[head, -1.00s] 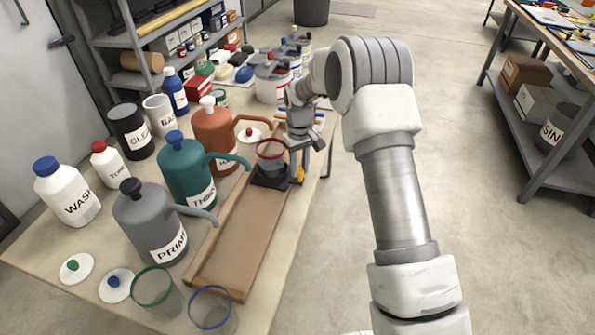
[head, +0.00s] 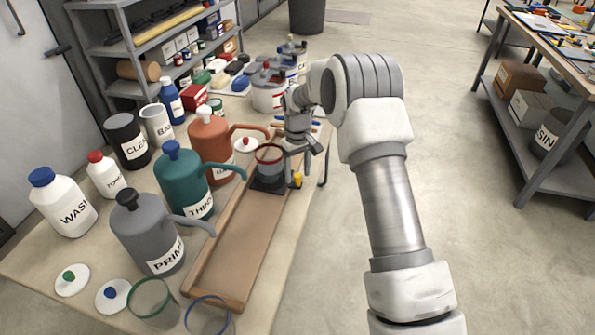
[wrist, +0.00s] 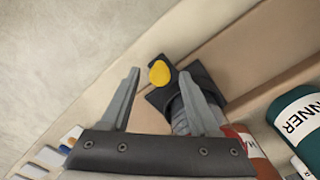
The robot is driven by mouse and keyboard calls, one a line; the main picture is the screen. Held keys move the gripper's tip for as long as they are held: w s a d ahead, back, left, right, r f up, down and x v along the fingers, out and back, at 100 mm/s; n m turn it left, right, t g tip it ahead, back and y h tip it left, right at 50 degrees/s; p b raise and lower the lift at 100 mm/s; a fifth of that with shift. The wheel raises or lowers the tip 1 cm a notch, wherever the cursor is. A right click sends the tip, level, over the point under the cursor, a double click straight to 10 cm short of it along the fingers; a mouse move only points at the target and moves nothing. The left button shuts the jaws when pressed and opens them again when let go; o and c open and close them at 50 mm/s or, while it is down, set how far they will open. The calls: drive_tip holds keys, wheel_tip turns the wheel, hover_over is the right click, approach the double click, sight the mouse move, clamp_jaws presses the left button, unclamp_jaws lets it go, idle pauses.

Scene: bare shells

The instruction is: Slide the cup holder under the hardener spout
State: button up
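The black cup holder (head: 268,185) sits in the wooden track, toward its far end, with a red-rimmed clear cup (head: 269,155) on it. The holder's yellow knob (head: 297,180) faces the track's right side. The orange-red hardener jug (head: 211,143) stands left of the track. Its spout (head: 250,128) ends just above the cup in the picture; exact alignment is hard to judge. My gripper (head: 312,148) is open, up and right of the holder. In the wrist view its fingertips (wrist: 159,73) show either side of the knob, apparently without touching it.
The teal thinner jug (head: 186,182) and grey primer jug (head: 148,235) stand nearer along the track (head: 236,245), their spouts reaching over it. Two empty cups and lids lie at the near end. The floor right of the table is clear.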

drive_tip(key=shift+r, duration=0.1)
wheel_tip(320, 180, up, 17)
drive_tip(key=p, duration=0.2)
idle(0.3)
drive_tip(key=shift+r, duration=0.15)
drive_tip(key=s+d+r+m+t+p, duration=0.1)
drive_tip(key=s+d+r, duration=0.1)
drive_tip(key=s+r, duration=0.6)
drive_tip(key=s+d+r+m+t+p, duration=0.1)
drive_tip(key=s+d+r+t, duration=0.15)
drive_tip(key=s+r, duration=0.65)
drive_tip(key=s+d+f+m+t+p, duration=0.1)
drive_tip(key=s+d+m+t+p, duration=0.1)
drive_tip(key=s, duration=1.7)
drive_tip(key=shift+s+d+f+m, duration=0.25)
drive_tip(key=shift+d+m, duration=0.25)
drive_tip(key=shift+d, duration=0.25)
